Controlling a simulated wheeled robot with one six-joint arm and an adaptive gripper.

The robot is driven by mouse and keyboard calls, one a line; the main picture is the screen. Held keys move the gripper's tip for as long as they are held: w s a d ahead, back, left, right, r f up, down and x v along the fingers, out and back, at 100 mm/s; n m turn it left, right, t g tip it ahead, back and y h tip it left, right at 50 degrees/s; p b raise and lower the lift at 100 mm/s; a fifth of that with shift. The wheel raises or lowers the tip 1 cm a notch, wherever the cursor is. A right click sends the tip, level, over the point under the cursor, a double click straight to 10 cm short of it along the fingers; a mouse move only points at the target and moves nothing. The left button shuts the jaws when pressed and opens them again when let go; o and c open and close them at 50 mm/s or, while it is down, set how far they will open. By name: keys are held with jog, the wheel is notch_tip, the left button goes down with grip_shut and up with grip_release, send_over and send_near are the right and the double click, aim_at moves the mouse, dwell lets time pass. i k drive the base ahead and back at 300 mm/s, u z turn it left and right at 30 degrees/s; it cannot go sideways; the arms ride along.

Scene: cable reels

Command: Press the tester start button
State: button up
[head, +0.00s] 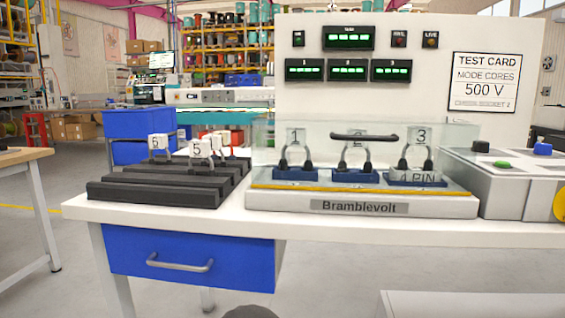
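The tester (361,207), labelled Bramblevolt, stands on a white-topped bench. Its clear cover (300,128), with a black handle (364,137), appears lowered over three blue sockets numbered 1, 2 and 3. A looped cable piece stands in each socket. The third socket is marked 4 PIN. To the right, a grey control box (510,196) carries a green button (502,164), a black button (481,147), a blue button (542,149) and a yellow part (560,203) cut by the frame edge. No start label is readable. My gripper is not in view.
The white back panel (410,100) has lit green displays, small lamps and a TEST CARD (484,82) reading MODE CORES, 500 V. A black rack (160,190) with tagged pieces 5 and 6 stands left of the tester. A blue drawer (190,263) hangs below the bench.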

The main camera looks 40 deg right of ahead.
aim_at(501, 164)
jog(key=z, duration=0.1)
jog(key=k, duration=0.3)
jog(key=z, duration=2.45)
